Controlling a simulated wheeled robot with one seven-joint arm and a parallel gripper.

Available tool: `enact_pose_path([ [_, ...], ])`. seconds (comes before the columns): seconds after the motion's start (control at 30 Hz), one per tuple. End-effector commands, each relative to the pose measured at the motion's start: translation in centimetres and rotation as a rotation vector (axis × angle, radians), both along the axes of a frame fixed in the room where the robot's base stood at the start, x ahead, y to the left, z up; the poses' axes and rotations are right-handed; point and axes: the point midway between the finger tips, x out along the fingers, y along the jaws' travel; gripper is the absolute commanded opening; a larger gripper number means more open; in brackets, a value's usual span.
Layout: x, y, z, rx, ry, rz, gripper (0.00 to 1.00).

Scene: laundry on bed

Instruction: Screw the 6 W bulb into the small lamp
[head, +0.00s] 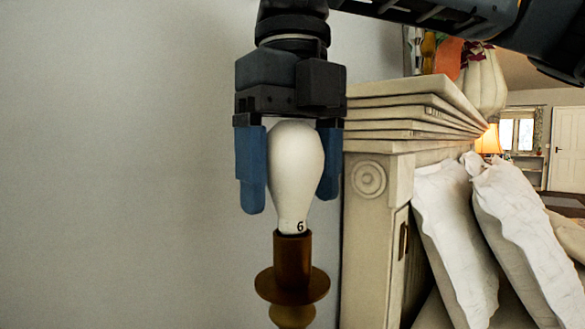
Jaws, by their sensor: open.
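The white bulb (296,175), marked with a "6", stands upright with its base in the brass-coloured socket of the small lamp (293,262). Whether its thread is fully seated is hidden inside the socket. My gripper (290,196) points straight down over the bulb. Its blue fingers are open, one on each side of the glass. A gap shows between the left finger and the bulb; the right finger is close beside the glass, and I cannot tell whether it touches. The lower part of the lamp is cut off by the picture's bottom edge.
A cream carved cabinet or headboard (375,230) stands close to the right of the lamp. White pillows (455,240) lean farther right. A pale vase (484,85) stands behind, and a lit lamp (489,140) glows in the background. Plain wall fills the left side.

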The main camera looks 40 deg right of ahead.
Motion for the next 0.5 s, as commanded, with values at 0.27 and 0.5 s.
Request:
enact_pose_path([
  [0.27, 0.04, 0.1, 0.09, 0.003, 0.0, 0.193, 0.8],
  [0.5, 0.06, 0.09, 0.07, 0.003, -0.001, 0.406, 0.8],
])
